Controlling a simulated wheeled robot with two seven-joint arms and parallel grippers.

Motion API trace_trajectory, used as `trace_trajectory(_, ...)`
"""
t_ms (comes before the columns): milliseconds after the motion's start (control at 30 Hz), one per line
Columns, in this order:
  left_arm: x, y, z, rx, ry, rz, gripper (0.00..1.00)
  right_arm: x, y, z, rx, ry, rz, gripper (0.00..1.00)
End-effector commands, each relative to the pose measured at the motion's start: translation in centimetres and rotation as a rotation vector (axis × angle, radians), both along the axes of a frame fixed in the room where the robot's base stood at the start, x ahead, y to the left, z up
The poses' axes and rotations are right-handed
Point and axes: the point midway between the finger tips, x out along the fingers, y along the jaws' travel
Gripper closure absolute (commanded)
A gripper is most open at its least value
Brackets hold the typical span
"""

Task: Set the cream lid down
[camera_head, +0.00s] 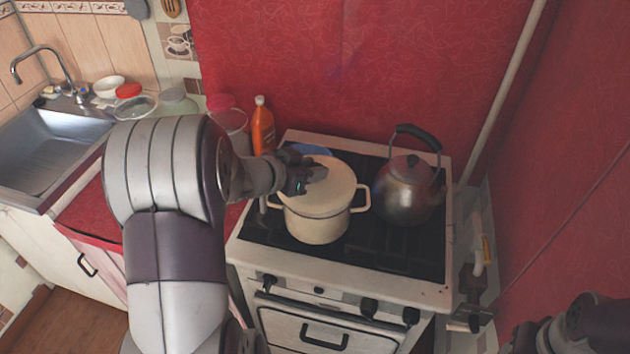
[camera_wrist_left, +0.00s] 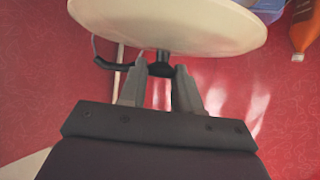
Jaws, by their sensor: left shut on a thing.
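The cream lid (camera_head: 335,186) is a round pale disc at the cream pot (camera_head: 318,226) on the stove. My left gripper (camera_head: 308,178) comes in from the left over the lid and is shut on its dark knob. In the left wrist view, the lid (camera_wrist_left: 170,25) fills the top and its knob sits between the fingertips of the left gripper (camera_wrist_left: 161,72). I cannot tell whether the lid touches the pot's rim. The wrist view shows no pot. Part of my right arm shows at the lower right, with its gripper out of view.
A metal kettle (camera_head: 408,190) with a black handle stands right of the pot. An orange bottle (camera_head: 262,128) and a blue item (camera_head: 312,150) are behind. The stove (camera_head: 390,262) has bare dark top in front of the kettle. A sink (camera_head: 50,150) is at the left.

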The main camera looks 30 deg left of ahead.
Motion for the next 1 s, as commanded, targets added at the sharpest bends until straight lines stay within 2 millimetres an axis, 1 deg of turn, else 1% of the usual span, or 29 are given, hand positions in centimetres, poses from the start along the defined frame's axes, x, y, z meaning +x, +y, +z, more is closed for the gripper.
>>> trace_trajectory(33, 1.0, 0.5, -0.7, -0.001, 0.001, -0.001, 1.00, 0.0, 0.0, 0.0, 0.000, -0.001, 0.000, 0.47)
trace_trajectory(100, 2.0, 1.0, -1.3, 0.000, 0.001, -0.001, 1.00, 0.0, 0.0, 0.0, 0.000, -0.001, 0.000, 0.47)
trace_trajectory(200, 2.8, 1.4, -2.0, 0.000, 0.001, -0.001, 1.00, 0.1, 0.0, 0.0, 0.000, -0.001, 0.000, 0.47)
trace_trajectory(267, 2.9, 1.5, -3.1, -0.002, 0.002, 0.000, 1.00, 0.1, 0.0, -0.3, 0.000, -0.001, 0.000, 0.47)
trace_trajectory(300, 2.9, 1.5, -4.0, -0.002, 0.003, 0.000, 1.00, 0.1, 0.0, -0.4, 0.000, -0.001, 0.000, 0.47)
trace_trajectory(400, 2.9, 1.5, -5.5, -0.001, 0.001, 0.000, 1.00, 0.1, 0.0, -0.5, 0.000, -0.001, 0.000, 0.47)
trace_trajectory(467, 2.9, 1.5, -5.8, 0.001, -0.001, 0.000, 1.00, 0.0, 0.0, -0.5, 0.000, -0.001, 0.000, 0.47)
trace_trajectory(633, 2.9, 1.5, -5.8, 0.001, -0.001, 0.000, 1.00, 0.0, 0.0, -0.4, 0.000, -0.001, 0.000, 0.47)
trace_trajectory(667, 2.9, 1.5, -5.8, 0.001, -0.001, 0.000, 0.64, 0.0, 0.0, -0.4, 0.000, -0.001, 0.000, 0.47)
trace_trajectory(700, 2.9, 1.5, -5.8, 0.001, 0.000, 0.000, 0.51, 0.0, 0.0, -0.4, 0.000, -0.001, 0.000, 0.47)
trace_trajectory(733, 2.9, 1.5, -5.8, 0.001, -0.001, 0.000, 0.42, 0.0, 0.0, -0.4, 0.000, -0.001, 0.000, 0.47)
trace_trajectory(1000, 2.9, 1.5, -5.7, 0.001, -0.001, 0.000, 0.42, 0.0, 0.0, -0.4, 0.000, -0.001, 0.000, 0.47)
